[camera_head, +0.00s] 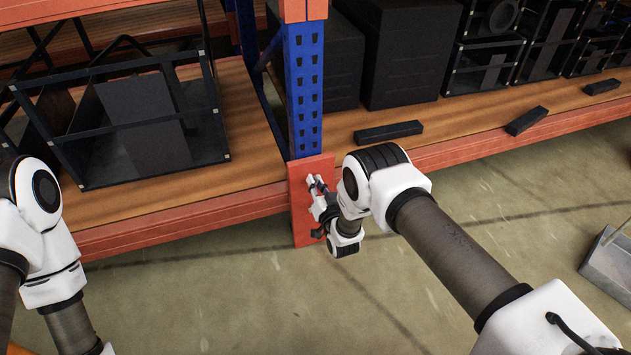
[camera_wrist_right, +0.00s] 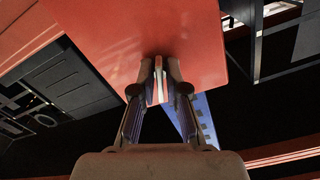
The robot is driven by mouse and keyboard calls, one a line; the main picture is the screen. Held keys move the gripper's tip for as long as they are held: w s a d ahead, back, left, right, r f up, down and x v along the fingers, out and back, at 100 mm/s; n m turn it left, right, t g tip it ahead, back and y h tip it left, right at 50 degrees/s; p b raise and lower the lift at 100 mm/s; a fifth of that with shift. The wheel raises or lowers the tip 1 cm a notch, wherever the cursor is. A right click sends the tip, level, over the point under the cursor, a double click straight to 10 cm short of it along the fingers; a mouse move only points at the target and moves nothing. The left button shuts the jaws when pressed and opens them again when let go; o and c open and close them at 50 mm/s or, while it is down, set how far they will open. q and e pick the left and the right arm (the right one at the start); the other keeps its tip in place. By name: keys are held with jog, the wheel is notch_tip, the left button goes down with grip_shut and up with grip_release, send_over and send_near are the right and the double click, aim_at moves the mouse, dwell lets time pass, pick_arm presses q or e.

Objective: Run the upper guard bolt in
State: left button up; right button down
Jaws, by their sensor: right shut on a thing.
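The red guard plate (camera_head: 303,222) stands at the foot of the blue rack upright (camera_head: 305,85). It also fills the upper middle of the right wrist view (camera_wrist_right: 120,35). My right gripper (camera_head: 314,186) is at the upper part of the guard's face. In the right wrist view its fingers (camera_wrist_right: 159,82) are closed together against the red face, shut on the upper guard bolt. The bolt is almost wholly hidden between the fingertips; only a narrow pale strip shows there. How deep the bolt sits cannot be told. The left arm shows at the left edge, but its gripper is out of view.
A black wire-frame cage (camera_head: 150,120) stands on the wooden shelf left of the upright. Large dark boxes (camera_head: 415,50) and small black bars (camera_head: 388,132) are on the right shelf. An orange beam (camera_head: 470,150) runs along the shelf edge. The floor in front is mostly clear; a grey metal block (camera_head: 610,265) sits far right.

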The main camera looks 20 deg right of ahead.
jog(key=m, duration=0.3)
jog(key=shift+s+f+m+p, duration=0.15)
jog(key=shift+m+p, duration=0.2)
jog(key=shift+m, duration=0.05)
jog(key=m, duration=0.3)
jog(key=shift+m, duration=0.3)
jog(key=m+p, duration=0.1)
jog(key=m, duration=0.2)
jog(key=shift+m, duration=0.3)
jog(key=m, duration=0.3)
jog(key=shift+m, duration=0.3)
jog(key=m+p, duration=0.1)
jog(key=m, duration=0.2)
jog(key=shift+m, duration=0.3)
jog(key=m, duration=0.3)
jog(key=shift+m, duration=0.4)
jog(key=m, duration=0.6)
jog(key=shift+p, duration=0.35)
jog(key=shift+f+m, duration=0.1)
jog(key=shift+m, duration=0.2)
